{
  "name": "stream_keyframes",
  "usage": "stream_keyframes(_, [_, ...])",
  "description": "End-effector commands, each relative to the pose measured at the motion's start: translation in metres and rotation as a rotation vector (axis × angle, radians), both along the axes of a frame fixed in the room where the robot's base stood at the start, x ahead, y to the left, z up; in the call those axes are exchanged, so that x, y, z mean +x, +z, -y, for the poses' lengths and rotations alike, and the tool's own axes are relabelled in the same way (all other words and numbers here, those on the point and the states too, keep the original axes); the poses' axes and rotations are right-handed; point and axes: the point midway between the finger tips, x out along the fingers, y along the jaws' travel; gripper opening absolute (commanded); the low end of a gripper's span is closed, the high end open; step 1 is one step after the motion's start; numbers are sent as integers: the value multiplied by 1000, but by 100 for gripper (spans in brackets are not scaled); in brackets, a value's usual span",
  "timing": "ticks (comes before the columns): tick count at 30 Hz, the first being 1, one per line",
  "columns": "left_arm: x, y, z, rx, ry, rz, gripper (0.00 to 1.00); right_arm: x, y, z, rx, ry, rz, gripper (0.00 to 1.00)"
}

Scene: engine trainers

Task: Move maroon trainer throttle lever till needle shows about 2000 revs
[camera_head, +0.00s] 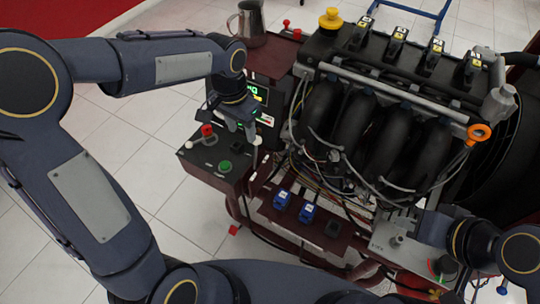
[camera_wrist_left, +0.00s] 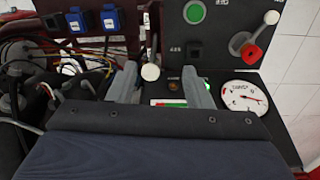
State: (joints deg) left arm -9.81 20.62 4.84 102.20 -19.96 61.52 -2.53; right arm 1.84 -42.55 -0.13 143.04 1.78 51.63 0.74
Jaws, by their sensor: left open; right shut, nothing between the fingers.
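The maroon trainer (camera_head: 275,225) carries an engine and a dark control panel. My left gripper (camera_head: 242,138) is over the panel, its fingers open and pointing at it. In the left wrist view the two grey fingers (camera_wrist_left: 163,85) are spread apart. A white ball knob (camera_wrist_left: 150,72), apparently the throttle lever's, shows between them, nearer the left finger; contact cannot be told. The round white dial (camera_wrist_left: 238,96) is right of the fingers. Its red needle points right and slightly down; the numbers are too small to read. My right gripper (camera_head: 405,238) is shut and empty by the trainer's lower right.
A green button (camera_head: 225,166) and a red knob (camera_head: 207,131) sit on the panel beside my left gripper. Blue connectors (camera_head: 307,212) and loose wires lie in front of the engine (camera_head: 375,125). A metal jug (camera_head: 249,22) stands behind. Tiled floor is clear at left.

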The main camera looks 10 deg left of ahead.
Motion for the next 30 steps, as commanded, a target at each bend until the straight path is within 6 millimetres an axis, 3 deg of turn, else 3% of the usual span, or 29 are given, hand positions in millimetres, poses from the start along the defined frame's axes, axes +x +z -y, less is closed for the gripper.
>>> stream_keyframes(1, [8,-18,8,15,-28,-18,46,0,-9,0,0,0,0,0])
stream_keyframes(6, [20,-36,19,41,-71,-36,46,0,-13,0,0,0,0,0])
stream_keyframes(11, [20,-52,20,45,-75,-39,46,0,-16,0,0,0,0,0])
stream_keyframes(19, [19,-96,21,45,-73,-40,46,0,-23,0,0,0,0,0])
stream_keyframes(24, [19,-111,21,44,-73,-39,46,0,-25,0,0,0,0,0])
stream_keyframes(30, [19,-114,21,43,-73,-37,46,0,-26,0,0,0,0,0])
